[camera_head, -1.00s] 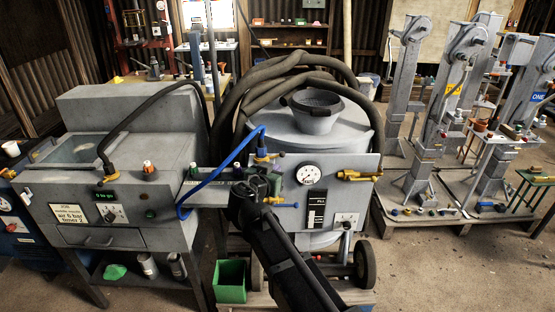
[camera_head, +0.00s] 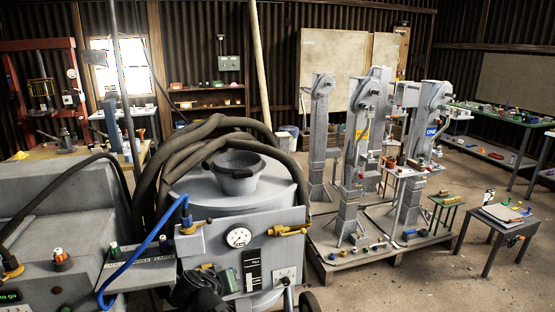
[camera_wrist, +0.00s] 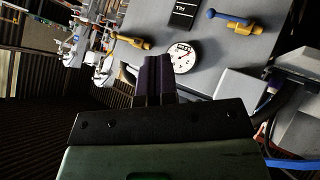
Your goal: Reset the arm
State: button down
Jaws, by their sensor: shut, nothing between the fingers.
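My gripper (camera_wrist: 153,75) is shut and empty in the wrist view, its two dark fingers side by side. Behind the fingertips are the grey front panel of the blasting pot, a round white gauge (camera_wrist: 183,56) and a brass valve (camera_wrist: 132,41). In the head view part of my dark arm shows at the bottom, in front of the grey pot (camera_head: 222,195), below its gauge (camera_head: 238,238). My fingertips are hard to make out there.
A grey cabinet (camera_head: 60,215) stands at the left, with a blue hose (camera_head: 140,262) between it and the pot. Thick dark hoses loop behind the pot. Landing legs (camera_head: 350,160) stand on a pallet at the right. A small table (camera_head: 500,222) is farther right; floor shows between.

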jog(key=s+d+f+m+g+y, duration=0.1)
jog(key=s+d+g, duration=0.2)
jog(key=d, duration=0.7)
jog(key=s+d+f+m+g+y+p, duration=0.1)
jog(key=s+d+g, duration=0.2)
jog(key=d, duration=0.8)
jog(key=s+d+f+m+g+y+p, duration=0.1)
jog(key=s+d+f+g, duration=0.1)
jog(key=d, duration=0.8)
jog(key=shift+s+d+g+y, duration=0.15)
jog(key=shift+s+g+y, duration=0.35)
jog(key=shift+s, duration=0.5)
